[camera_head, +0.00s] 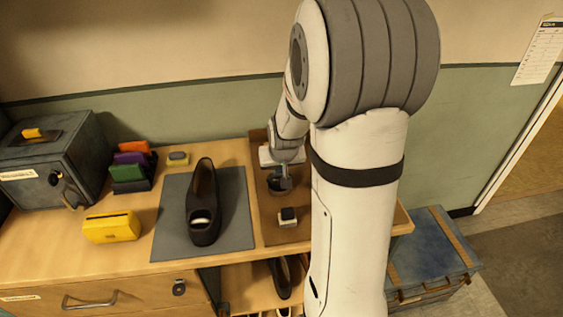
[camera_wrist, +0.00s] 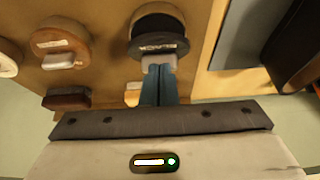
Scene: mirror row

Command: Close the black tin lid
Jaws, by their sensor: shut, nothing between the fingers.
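The black tin (camera_head: 276,185) stands on a brown mat on the bench, partly hidden by my gripper and arm. In the wrist view its dark lid (camera_wrist: 152,46) carries a pale label and has a light tab at the edge. A rounder, browner part of the tin shows behind the lid; I cannot tell whether the lid lies flat. My gripper (camera_wrist: 162,70) has its fingers together and empty, with the tips at the tab, touching it or very near. In the head view my gripper (camera_head: 284,177) is just over the tin.
In the wrist view a brown round tin (camera_wrist: 60,38) and a wooden brush (camera_wrist: 68,99) lie to the left. In the head view a dark shoe (camera_head: 203,205) stands on a grey mat (camera_head: 172,225), left of the brown mat. My arm hides the bench's right part.

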